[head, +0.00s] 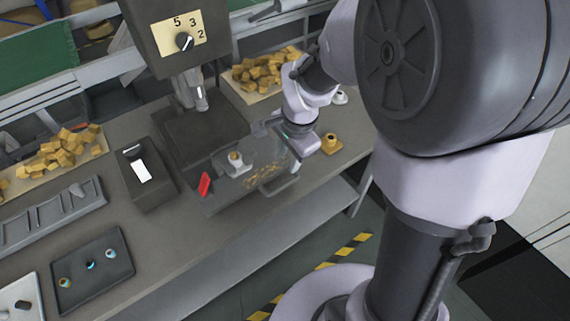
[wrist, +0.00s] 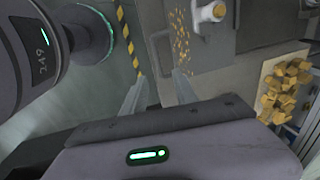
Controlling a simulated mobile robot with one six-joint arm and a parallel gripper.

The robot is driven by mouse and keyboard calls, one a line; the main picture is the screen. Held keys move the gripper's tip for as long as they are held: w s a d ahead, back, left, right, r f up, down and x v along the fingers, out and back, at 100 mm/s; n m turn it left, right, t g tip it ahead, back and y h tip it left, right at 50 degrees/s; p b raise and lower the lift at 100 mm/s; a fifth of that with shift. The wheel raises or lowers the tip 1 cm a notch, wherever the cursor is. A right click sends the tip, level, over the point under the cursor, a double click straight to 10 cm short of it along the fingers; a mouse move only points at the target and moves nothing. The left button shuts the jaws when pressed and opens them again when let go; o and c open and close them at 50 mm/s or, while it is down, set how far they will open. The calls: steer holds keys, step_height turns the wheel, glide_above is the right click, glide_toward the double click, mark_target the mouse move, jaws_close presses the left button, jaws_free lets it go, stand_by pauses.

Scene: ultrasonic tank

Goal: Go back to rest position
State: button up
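My gripper (head: 288,163) is over the right side of the grey tank-like unit (head: 217,203), at the end of my bent arm. In the wrist view its two fingers (wrist: 160,92) stand apart with nothing between them. A pale part with a brass-coloured top (head: 236,162) sits on the unit, and yellow bits (head: 264,176) lie beside it. The same part (wrist: 211,11) and the bits (wrist: 181,42) show at the top of the wrist view, beyond the fingers. A red switch (head: 205,184) is on the unit's left front.
A brass-coloured knob-like piece (head: 330,144) stands right of the unit. Yellow blocks lie in piles at the back (head: 266,72) and left (head: 62,150). A dark tray (head: 80,290) is at lower left. Striped floor tape (head: 345,250) runs below the bench.

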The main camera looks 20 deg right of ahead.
steer(key=r, duration=0.3)
steer(key=shift+s+d+r+p, duration=0.1)
steer(key=shift+s+r+p, duration=0.15)
steer(key=shift+s+p, duration=0.05)
steer(key=s+a+r+n+t+b, duration=0.2)
steer(key=s+n, duration=0.3)
steer(key=s, duration=0.3)
steer(key=s+a+r+n+t+y+b, duration=0.1)
steer(key=s+a+r+n+b, duration=0.2)
steer(key=s, duration=0.5)
steer(key=shift+n+t+b, duration=0.4)
steer(key=shift+n+b, duration=0.5)
steer(key=shift+b, duration=0.2)
steer(key=shift+w, duration=0.1)
